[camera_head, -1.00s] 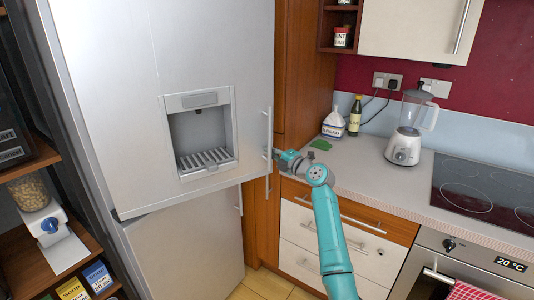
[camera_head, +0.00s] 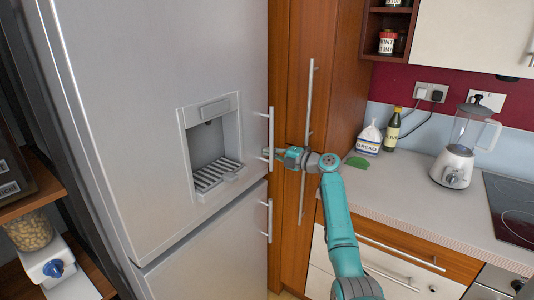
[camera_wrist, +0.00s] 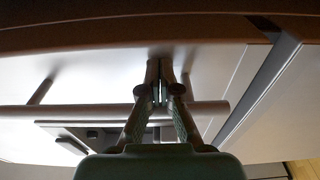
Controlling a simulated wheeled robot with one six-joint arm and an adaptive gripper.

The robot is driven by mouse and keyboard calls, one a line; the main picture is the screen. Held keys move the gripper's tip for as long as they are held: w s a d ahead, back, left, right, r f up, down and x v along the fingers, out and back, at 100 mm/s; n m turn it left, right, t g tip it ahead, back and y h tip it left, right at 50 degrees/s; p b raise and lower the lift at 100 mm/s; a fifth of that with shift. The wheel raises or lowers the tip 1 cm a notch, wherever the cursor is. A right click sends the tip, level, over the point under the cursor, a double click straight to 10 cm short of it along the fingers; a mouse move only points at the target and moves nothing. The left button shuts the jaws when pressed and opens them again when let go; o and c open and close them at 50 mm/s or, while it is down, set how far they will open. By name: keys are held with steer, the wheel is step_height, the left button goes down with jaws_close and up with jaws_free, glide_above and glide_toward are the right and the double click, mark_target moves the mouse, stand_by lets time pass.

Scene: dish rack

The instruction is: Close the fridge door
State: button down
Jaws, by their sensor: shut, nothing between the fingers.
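The silver fridge's upper door (camera_head: 120,110), with a dispenser recess, stands at the left in the head view. It looks flush or nearly flush with the lower door (camera_head: 215,250); any small gap is hard to tell. Its vertical handle (camera_head: 271,128) is on the right edge. My gripper (camera_head: 268,154) is at this handle, coming from the right. In the wrist view my gripper (camera_wrist: 160,68) is shut and empty, its fingers crossing the handle bar (camera_wrist: 75,113), with the tips at or close to the door face (camera_wrist: 205,65). I cannot tell if they touch.
A tall wooden cabinet (camera_head: 330,60) with a long handle stands right of the fridge. The counter (camera_head: 400,190) holds a blender (camera_head: 458,160), a bottle (camera_head: 392,130) and a bread bag (camera_head: 369,138). A shelf unit (camera_head: 30,195) with a cereal dispenser is at the left.

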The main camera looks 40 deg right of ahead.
steer(key=v, duration=1.2)
steer(key=shift+s, duration=0.15)
